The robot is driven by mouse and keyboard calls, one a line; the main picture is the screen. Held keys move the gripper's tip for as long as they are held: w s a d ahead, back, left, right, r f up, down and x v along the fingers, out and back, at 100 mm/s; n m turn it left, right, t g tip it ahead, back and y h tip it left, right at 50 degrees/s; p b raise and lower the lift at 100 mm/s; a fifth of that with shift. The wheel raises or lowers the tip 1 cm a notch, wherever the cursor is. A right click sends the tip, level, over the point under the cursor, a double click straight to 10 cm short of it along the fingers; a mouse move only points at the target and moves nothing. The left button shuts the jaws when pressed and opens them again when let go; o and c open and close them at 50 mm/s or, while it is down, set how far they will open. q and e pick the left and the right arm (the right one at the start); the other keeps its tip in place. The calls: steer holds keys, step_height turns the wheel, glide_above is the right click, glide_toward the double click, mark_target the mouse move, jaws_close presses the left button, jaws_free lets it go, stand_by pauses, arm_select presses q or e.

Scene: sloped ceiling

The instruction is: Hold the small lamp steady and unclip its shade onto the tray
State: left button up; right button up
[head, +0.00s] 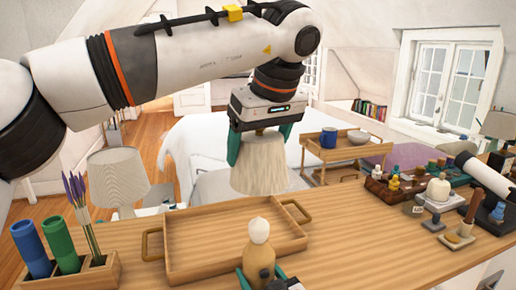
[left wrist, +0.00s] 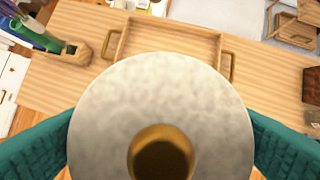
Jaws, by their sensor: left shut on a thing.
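My left gripper (head: 259,150) is shut on the pale, pleated lamp shade (head: 258,172), one teal finger on each side. It holds the shade in the air above the far part of the wooden tray (head: 205,242). The left wrist view shows the shade (left wrist: 100,110) from above, with a round brass-coloured opening, between both fingers. The small lamp (head: 259,258), tan with a white bulb, stands bare and upright at the tray's near edge. My right gripper (head: 262,280) is at the lamp's lower body, partly cut off by the frame; its grip on the lamp is unclear.
A wooden holder (head: 70,272) with blue and green cylinders and lavender stands left of the tray. Another shaded lamp (head: 117,178) is behind it. Bottles and small items crowd the table's right side.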

steer(key=o, duration=1.3)
steer(key=v, duration=1.2)
steer(key=shift+d, duration=0.1)
